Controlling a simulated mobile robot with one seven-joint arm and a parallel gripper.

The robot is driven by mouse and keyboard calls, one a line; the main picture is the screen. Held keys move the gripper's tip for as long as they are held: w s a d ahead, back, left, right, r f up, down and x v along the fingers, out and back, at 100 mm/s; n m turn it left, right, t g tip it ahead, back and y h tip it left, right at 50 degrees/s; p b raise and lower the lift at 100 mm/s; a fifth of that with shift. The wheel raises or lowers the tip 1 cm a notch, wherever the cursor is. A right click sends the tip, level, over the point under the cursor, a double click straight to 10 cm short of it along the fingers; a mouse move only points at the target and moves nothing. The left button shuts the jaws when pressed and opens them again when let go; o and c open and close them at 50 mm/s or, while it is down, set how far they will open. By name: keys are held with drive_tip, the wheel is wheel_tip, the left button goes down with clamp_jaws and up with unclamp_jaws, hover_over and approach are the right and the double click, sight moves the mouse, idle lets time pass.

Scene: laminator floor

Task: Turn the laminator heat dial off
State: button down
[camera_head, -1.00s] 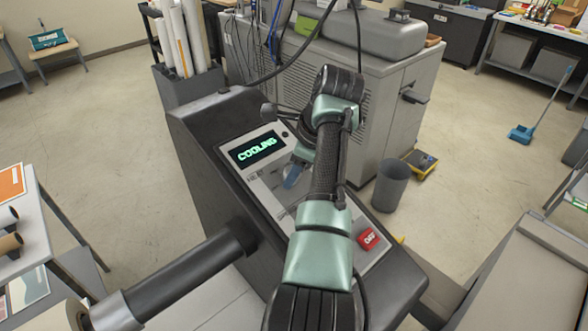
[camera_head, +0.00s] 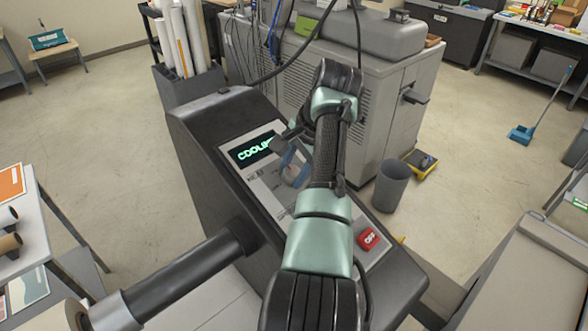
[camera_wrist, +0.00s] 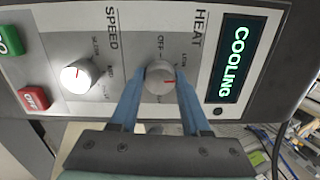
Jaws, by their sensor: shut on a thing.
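The heat dial (camera_wrist: 158,78) is a silver-grey round knob under the HEAT label in the wrist view. Its red mark points to the right of that picture, and the OFF label is above the knob there. My gripper (camera_wrist: 160,82) has its two blue fingers shut on the knob, one on each side. In the head view my gripper (camera_head: 291,168) is at the panel just below the display, and its fingers partly hide the dial. The laminator display (camera_wrist: 234,58) reads COOLING in green; it also shows in the head view (camera_head: 250,151), partly covered by my gripper.
The speed dial (camera_wrist: 76,76) is beside the heat dial, with a red OFF button (camera_wrist: 33,98) and a green button (camera_wrist: 9,41) further along. A black roller (camera_head: 190,272) sticks out at the front left. A grey bin (camera_head: 390,187) stands behind the panel.

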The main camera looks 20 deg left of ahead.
drive_tip(key=n, duration=0.4)
drive_tip(key=shift+n, duration=0.3)
drive_tip(key=n+b, duration=0.1)
drive_tip(key=n, duration=0.2)
drive_tip(key=shift+n, duration=0.4)
drive_tip(key=n, duration=0.4)
drive_tip(key=shift+h+b, duration=0.3)
drive_tip(key=shift+b, duration=0.05)
drive_tip(key=shift+n, duration=2)
drive_tip(key=shift+c, duration=1.9)
unclamp_jaws()
drive_tip(key=shift+r+b, duration=0.15)
drive_tip(key=shift+b, duration=0.25)
